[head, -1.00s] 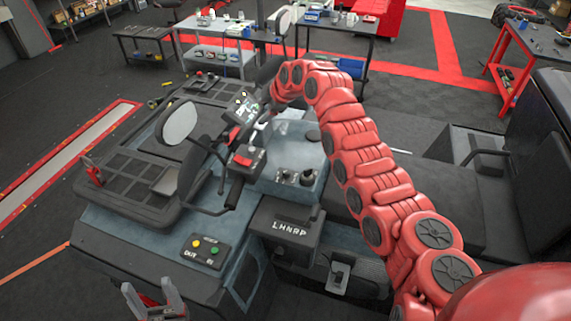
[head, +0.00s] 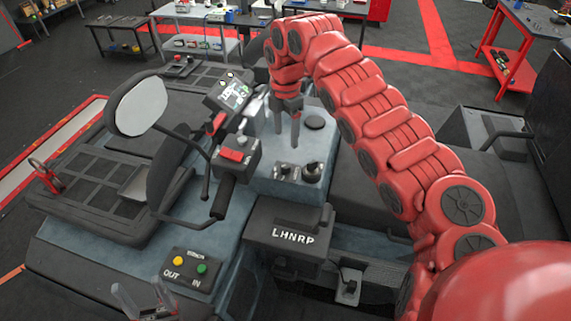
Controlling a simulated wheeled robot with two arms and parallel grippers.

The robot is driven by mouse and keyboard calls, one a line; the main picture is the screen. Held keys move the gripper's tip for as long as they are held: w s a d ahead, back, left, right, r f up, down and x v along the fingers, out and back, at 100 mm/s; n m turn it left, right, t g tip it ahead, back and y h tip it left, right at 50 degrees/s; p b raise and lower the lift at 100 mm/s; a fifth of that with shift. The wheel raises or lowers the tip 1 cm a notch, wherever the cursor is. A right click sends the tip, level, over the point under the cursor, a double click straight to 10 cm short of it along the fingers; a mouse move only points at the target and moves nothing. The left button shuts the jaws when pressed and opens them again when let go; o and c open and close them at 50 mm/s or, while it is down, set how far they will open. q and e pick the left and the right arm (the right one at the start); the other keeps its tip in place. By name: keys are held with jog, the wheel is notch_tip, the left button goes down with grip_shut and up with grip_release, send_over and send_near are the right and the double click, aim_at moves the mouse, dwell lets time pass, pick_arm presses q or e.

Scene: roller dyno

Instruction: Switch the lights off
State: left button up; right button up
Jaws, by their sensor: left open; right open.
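A blue-grey vehicle console (head: 262,180) fills the middle of the head view. Two dark rotary knobs, a left one (head: 285,171) and a right one (head: 312,172), sit on its near part. A round black cap (head: 314,123) is behind them. A red switch (head: 232,155) sits on the handlebar's control block. No lights label is readable, so I cannot tell which control works the lights. My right gripper (head: 287,140) is open, pointing down over the console, just behind the left knob and apart from it. My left gripper (head: 141,293) is open and empty at the bottom left.
A handlebar grip (head: 222,198), a mirror (head: 141,105) and a small display (head: 232,92) stand left of the console. An OUT/IN winch box (head: 187,268) and a gear-selector block marked LHNRP (head: 289,235) are nearer. A black seat (head: 375,190) lies right.

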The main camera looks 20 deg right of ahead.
aim_at(286, 165)
notch_tip(286, 165, down, 11)
jog(key=p, duration=0.4)
jog(key=shift+w+r, duration=0.1)
jog(key=shift+w, duration=0.05)
jog(key=shift+f, duration=0.35)
